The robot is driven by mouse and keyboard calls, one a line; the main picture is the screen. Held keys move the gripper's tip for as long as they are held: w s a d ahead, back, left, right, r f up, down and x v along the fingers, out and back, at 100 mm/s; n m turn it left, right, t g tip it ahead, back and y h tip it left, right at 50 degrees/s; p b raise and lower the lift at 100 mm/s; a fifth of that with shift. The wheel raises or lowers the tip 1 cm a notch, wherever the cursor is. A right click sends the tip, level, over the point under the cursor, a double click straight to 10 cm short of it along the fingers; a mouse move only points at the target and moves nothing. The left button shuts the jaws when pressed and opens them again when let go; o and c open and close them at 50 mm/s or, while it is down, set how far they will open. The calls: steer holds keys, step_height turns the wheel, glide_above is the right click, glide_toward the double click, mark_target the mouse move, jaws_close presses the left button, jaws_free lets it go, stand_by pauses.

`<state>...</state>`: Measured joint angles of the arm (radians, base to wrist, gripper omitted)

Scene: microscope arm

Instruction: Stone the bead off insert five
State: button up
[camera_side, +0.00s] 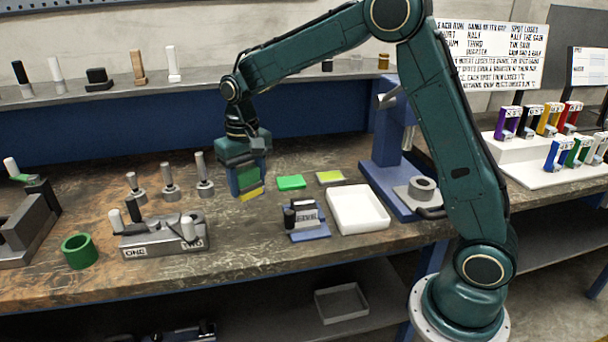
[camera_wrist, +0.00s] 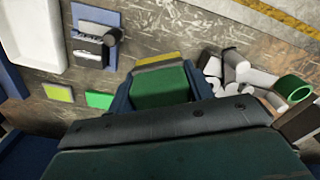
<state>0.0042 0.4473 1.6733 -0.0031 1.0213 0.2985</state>
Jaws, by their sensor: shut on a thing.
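My gripper (camera_side: 246,177) is above the bench left of centre, pointing down. It is shut on a green block with a yellow lower layer (camera_side: 250,192), which looks like a stone. The block also shows between the fingers in the wrist view (camera_wrist: 160,85). Whether it touches the bench is unclear. A small blue-based fixture (camera_side: 308,236) stands right of the gripper, with a dark cylinder and a labelled grey piece on it; it also shows at upper left in the wrist view (camera_wrist: 95,40). I cannot read which insert is five.
A green pad (camera_side: 291,182) and a yellow-green pad (camera_side: 330,177) lie beside the gripper. A white tray (camera_side: 358,210) and blue press (camera_side: 392,150) stand right. A grey block marked ONE and TWO (camera_side: 160,240), handled weights (camera_side: 168,185) and a green ring (camera_side: 79,250) stand left. Coloured inserts (camera_side: 540,120) fill racks far right.

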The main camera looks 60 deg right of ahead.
steer(key=s+d, duration=0.4)
steer(key=d, duration=0.5)
glide_above(309, 203)
steer(key=s+d, duration=0.1)
steer(key=d, duration=0.1)
steer(key=shift+s+a+f, duration=0.15)
steer(key=shift+a+f, duration=0.1)
steer(key=shift+f, duration=0.05)
steer(key=shift+f, duration=0.1)
steer(key=shift+f, duration=2.7)
steer(key=shift+w+a+f, duration=0.25)
steer(key=shift+f, duration=0.35)
steer(key=shift+w+a+f, duration=0.2)
steer(key=shift+f, duration=0.35)
steer(key=shift+c, duration=0.4)
steer(key=shift+w+a+f, duration=0.15)
steer(key=shift+w+a, duration=0.1)
steer(key=shift+w, duration=0.05)
steer(key=shift+w+a, duration=1.55)
steer(key=shift+a, duration=0.05)
steer(key=shift+s+d, duration=2.35)
steer(key=shift+s, duration=0.05)
steer(key=shift+w+r, duration=0.1)
steer(key=shift+r, duration=4.05)
